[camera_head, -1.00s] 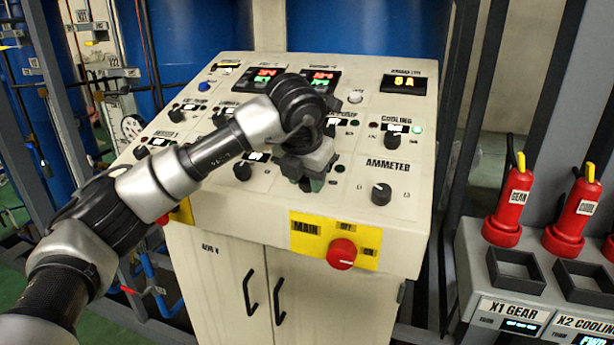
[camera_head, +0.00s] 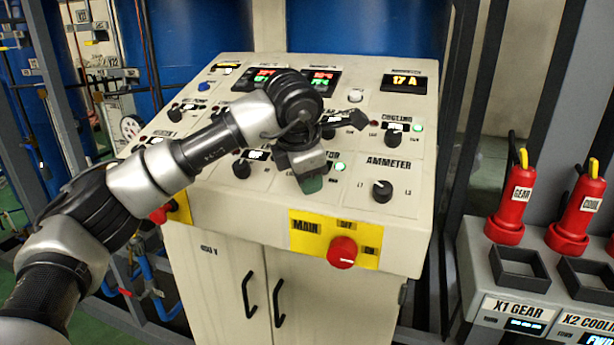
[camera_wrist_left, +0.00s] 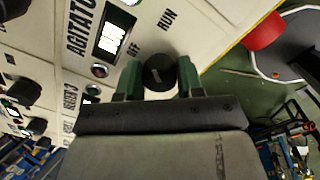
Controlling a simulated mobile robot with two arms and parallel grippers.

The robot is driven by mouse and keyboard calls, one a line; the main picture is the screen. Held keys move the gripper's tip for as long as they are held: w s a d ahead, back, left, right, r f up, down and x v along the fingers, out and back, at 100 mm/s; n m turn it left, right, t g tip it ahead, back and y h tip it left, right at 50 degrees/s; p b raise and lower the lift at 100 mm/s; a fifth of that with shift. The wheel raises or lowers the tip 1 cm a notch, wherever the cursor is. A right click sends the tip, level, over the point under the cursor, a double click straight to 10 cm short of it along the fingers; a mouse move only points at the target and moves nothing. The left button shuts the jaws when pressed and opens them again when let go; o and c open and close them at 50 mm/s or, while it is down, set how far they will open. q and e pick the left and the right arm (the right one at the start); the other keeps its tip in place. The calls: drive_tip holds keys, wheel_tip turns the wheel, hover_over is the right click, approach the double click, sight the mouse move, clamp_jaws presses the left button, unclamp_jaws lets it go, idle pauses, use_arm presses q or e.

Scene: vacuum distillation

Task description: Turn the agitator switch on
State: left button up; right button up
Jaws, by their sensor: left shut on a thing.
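The agitator switch (camera_wrist_left: 160,73) is a round black knob in the left wrist view, beside the AGITATOR label (camera_wrist_left: 82,28) and the OFF and RUN marks. The green fingers of my left gripper (camera_wrist_left: 157,80) are on both sides of it and shut on it. In the head view my left gripper (camera_head: 310,182) points down at the control panel (camera_head: 245,202) and hides the knob. A green lamp (camera_head: 340,167) glows just right of the gripper. The ammeter display (camera_head: 404,83) reads 17 A. My right gripper is not in view.
The ammeter knob (camera_head: 382,191) is close on the right. The red main switch (camera_head: 342,252) is on the panel front below. Other black knobs, such as the cooling one (camera_head: 392,138), surround the gripper. Red plugs (camera_head: 512,203) stand on a unit at the right.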

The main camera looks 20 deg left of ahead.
use_arm(q)
drive_tip(key=shift+m, duration=1.8)
drive_tip(key=o, duration=0.9)
drive_tip(key=shift+o, duration=0.2)
drive_tip(key=b+v, duration=0.1)
drive_tip(key=v, duration=1)
drive_tip(key=shift+a, duration=0.15)
drive_tip(key=shift+f, duration=0.1)
